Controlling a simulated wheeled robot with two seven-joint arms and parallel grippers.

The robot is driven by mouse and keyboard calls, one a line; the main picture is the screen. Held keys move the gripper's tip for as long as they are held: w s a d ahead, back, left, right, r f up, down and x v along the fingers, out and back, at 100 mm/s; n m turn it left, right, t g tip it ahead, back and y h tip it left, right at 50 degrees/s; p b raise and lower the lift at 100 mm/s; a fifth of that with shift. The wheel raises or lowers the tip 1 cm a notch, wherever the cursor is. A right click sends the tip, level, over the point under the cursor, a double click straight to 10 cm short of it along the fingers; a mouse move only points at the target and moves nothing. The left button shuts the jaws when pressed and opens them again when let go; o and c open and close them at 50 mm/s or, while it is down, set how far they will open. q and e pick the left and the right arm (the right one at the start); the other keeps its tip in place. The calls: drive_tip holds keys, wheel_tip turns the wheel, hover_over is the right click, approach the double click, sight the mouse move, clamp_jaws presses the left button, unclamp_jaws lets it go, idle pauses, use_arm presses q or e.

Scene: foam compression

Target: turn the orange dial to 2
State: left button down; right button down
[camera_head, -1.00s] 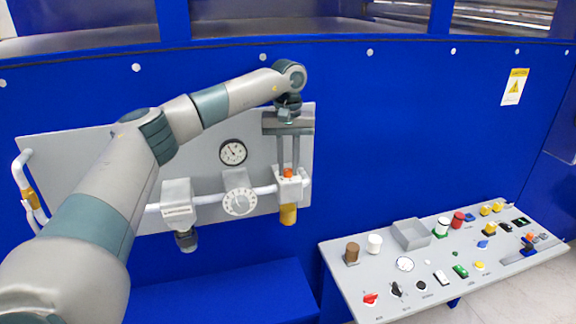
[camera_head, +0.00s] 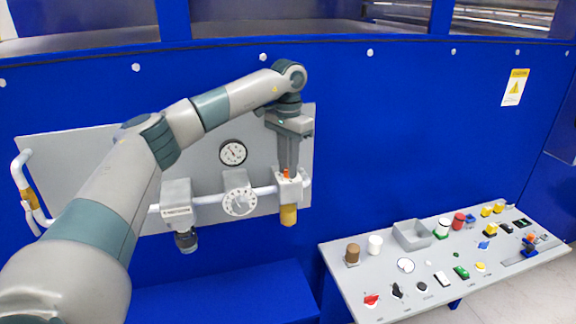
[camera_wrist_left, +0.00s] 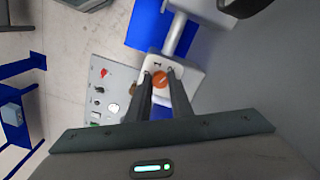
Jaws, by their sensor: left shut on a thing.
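The orange dial (camera_head: 287,174) sits on top of a light grey valve block (camera_head: 291,190) on the panel's pipe, above a yellow-brown cylinder. My left gripper (camera_head: 291,172) points down from above, its fingers at the dial. In the left wrist view the dial (camera_wrist_left: 160,80) shows between the two fingertips of my left gripper (camera_wrist_left: 160,75), which are shut on it. A pale line crosses the dial's face, and a mark like a 1 is on the block beside it. The other numbers are not readable. My right gripper is not in view.
A round gauge (camera_head: 233,152) and a white numbered dial (camera_head: 240,202) are on the grey panel to the left. A sloped console (camera_head: 335,262) with several knobs and buttons stands at the lower right. The blue wall between is clear.

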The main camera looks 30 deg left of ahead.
use_arm(q)
drive_tip(key=shift+m, duration=0.5)
drive_tip(key=shift+r, duration=0.1)
drive_tip(key=c, duration=1.6)
unclamp_jaws()
